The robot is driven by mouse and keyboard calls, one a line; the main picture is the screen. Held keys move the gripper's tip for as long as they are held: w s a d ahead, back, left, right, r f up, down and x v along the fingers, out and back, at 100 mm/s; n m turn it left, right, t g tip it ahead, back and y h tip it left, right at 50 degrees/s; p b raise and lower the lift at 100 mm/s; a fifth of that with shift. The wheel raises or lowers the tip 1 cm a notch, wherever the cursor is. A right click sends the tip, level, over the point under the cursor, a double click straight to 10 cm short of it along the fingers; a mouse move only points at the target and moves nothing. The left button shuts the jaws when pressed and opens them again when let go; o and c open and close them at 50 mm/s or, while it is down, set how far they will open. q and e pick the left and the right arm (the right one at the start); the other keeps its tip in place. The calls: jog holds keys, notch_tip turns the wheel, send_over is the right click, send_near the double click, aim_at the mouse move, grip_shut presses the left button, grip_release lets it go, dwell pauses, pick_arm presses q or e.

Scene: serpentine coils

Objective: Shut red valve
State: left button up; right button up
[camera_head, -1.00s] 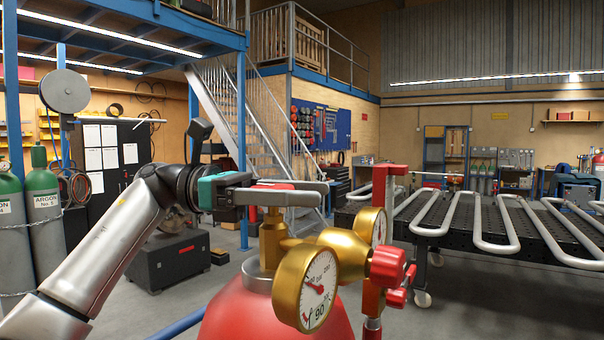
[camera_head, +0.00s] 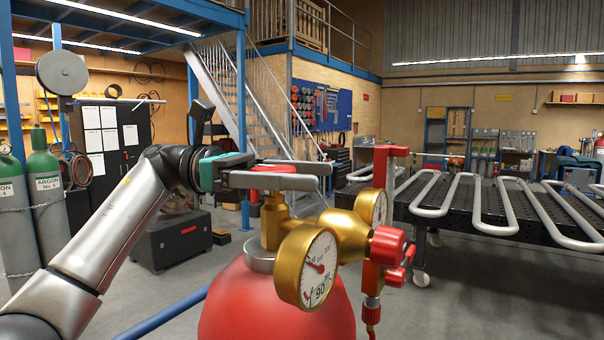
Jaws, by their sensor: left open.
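The red cylinder (camera_head: 276,305) stands in front of me, with a brass valve body (camera_head: 273,225) on its neck. The red valve wheel (camera_head: 273,168) sits on top of that stem and is partly hidden by my fingers. My left gripper (camera_head: 322,175) reaches in from the left at wheel height. Its two fingers are apart, one on the near side and one on the far side of the wheel. I cannot tell whether they touch it. My right gripper is not in view.
A brass regulator with a pressure gauge (camera_head: 307,267) and a red knob (camera_head: 388,246) projects right of the stem. Green argon cylinders (camera_head: 46,195) stand at the left. A black table (camera_head: 480,205) with serpentine pipes is at the right. Stairs rise behind.

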pick_arm(q)
jog(key=v, duration=1.2)
dwell(0.4)
